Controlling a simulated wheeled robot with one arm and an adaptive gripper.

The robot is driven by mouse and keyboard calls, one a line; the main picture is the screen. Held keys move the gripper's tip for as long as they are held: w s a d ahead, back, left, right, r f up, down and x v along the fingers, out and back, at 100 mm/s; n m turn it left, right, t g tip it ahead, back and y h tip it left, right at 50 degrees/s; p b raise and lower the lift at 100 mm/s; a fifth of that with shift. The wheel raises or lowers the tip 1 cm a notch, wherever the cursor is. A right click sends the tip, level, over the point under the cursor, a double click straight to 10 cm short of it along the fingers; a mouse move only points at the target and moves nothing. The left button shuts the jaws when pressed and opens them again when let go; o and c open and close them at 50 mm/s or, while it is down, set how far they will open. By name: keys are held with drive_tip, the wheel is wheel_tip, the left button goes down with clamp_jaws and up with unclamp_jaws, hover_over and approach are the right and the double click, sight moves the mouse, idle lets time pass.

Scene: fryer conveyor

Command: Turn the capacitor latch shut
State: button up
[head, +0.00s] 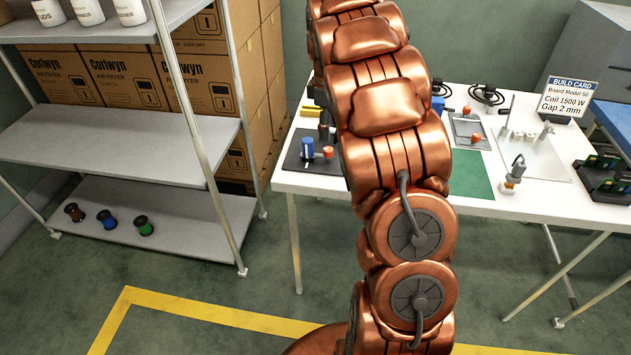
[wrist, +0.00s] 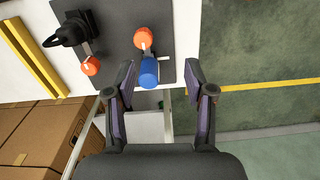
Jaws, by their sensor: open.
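A second orange knob (wrist: 91,66) is to the left, by a black part (wrist: 70,30). I cannot tell for sure which knob is the capacitor latch. My gripper (wrist: 160,76) is open, its two fingers apart, with the blue cylinder showing between them, nearer the left finger. Contact cannot be judged. In the head view the blue cylinder (head: 307,147) and an orange knob (head: 328,152) show; my gripper is hidden.
The white table (head: 310,184) also holds a grey tray with an orange knob (head: 476,137), a green mat (head: 470,174), a build card (head: 567,98) and black cables (head: 487,94). A shelf (head: 120,140) and boxes (head: 220,95) stand left. The floor in front is clear.

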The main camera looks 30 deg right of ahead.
drive_tip(key=s+a+r+m+p, duration=0.1)
drive_tip(key=s+a+r+m, duration=0.2)
drive_tip(key=s+a, duration=0.5)
drive_tip(key=s+a+r+m+g, duration=0.1)
drive_tip(key=s+a+r+m, duration=0.2)
drive_tip(key=s+a, duration=0.5)
drive_tip(key=shift+s+r+m+p, duration=0.15)
drive_tip(key=shift+s+m+p, duration=0.2)
drive_tip(key=shift+s, duration=2.05)
drive_tip(key=shift+a, duration=0.1)
drive_tip(key=s+a+f+m, duration=0.1)
drive_tip(key=s+a, duration=0.2)
drive_tip(key=s, duration=0.4)
drive_tip(key=s+a+f+m+p, duration=0.1)
drive_tip(key=s+a, duration=0.2)
drive_tip(key=s, duration=0.5)
drive_tip(key=shift+s+g, duration=0.25)
drive_tip(key=shift+g, duration=0.05)
drive_tip(key=shift+f, duration=0.1)
